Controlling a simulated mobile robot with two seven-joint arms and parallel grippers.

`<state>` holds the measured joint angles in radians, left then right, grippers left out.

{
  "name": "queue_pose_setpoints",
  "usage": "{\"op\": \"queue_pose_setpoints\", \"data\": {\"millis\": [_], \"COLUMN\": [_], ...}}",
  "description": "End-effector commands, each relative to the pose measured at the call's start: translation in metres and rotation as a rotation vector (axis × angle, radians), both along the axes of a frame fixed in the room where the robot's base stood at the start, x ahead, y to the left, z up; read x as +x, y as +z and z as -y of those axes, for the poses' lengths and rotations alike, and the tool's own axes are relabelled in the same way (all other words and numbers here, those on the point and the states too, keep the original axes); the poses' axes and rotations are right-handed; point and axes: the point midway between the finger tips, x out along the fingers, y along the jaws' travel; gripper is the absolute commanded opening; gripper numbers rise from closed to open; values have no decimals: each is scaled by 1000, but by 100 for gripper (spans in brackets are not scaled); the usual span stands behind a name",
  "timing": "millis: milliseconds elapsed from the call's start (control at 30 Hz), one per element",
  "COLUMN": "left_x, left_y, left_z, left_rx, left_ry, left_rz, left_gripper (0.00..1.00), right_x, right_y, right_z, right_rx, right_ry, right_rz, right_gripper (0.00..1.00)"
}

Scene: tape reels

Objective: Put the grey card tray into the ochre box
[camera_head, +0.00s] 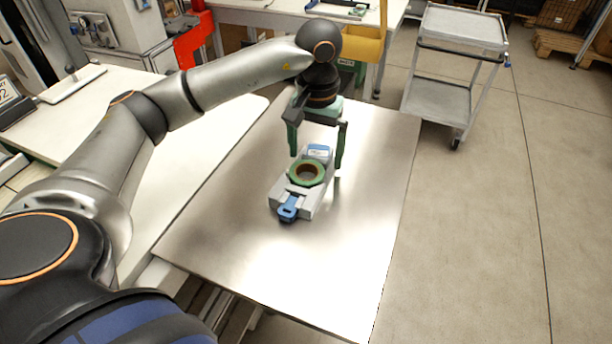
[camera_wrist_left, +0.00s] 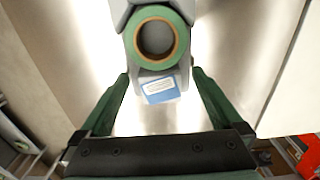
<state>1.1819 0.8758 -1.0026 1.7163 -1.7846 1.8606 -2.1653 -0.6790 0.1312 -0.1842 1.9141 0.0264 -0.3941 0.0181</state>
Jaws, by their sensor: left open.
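The grey card tray (camera_head: 282,188) lies on the metal table, with a green tape reel (camera_head: 307,173) on it. A blue tab (camera_head: 288,209) is at its near end and a blue-and-white label (camera_head: 319,151) at its far end. My left gripper (camera_head: 316,160) is open, pointing down, with a finger on each side of the tray's far end. In the left wrist view, the tray (camera_wrist_left: 118,12) lies ahead of and partly between the open fingers (camera_wrist_left: 160,76); contact is not visible. An ochre box-like thing (camera_head: 363,45) is behind the table, partly hidden by my arm. My right gripper is not in view.
The metal table (camera_head: 230,240) is otherwise clear around the tray. A pale bench (camera_head: 185,140) adjoins it on the left. A grey trolley (camera_head: 455,75) stands at the back right, with open floor in front of it. Another worktable is at the back.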

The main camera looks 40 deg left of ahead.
Motion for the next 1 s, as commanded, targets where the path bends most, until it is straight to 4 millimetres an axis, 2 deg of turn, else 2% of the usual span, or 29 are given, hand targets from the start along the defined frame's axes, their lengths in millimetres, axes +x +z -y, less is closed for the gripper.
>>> {"op": "queue_pose_setpoints", "data": {"millis": [267,1000], "left_x": [0,0], "left_y": [-5,-4], "left_z": [0,0], "left_rx": [-1,-1], "left_ry": [-1,-1], "left_rz": [1,1], "left_gripper": [100,18], "right_x": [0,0], "right_y": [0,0], "right_z": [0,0], "right_rx": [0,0], "right_ry": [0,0], "right_rz": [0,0], "right_gripper": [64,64]}}
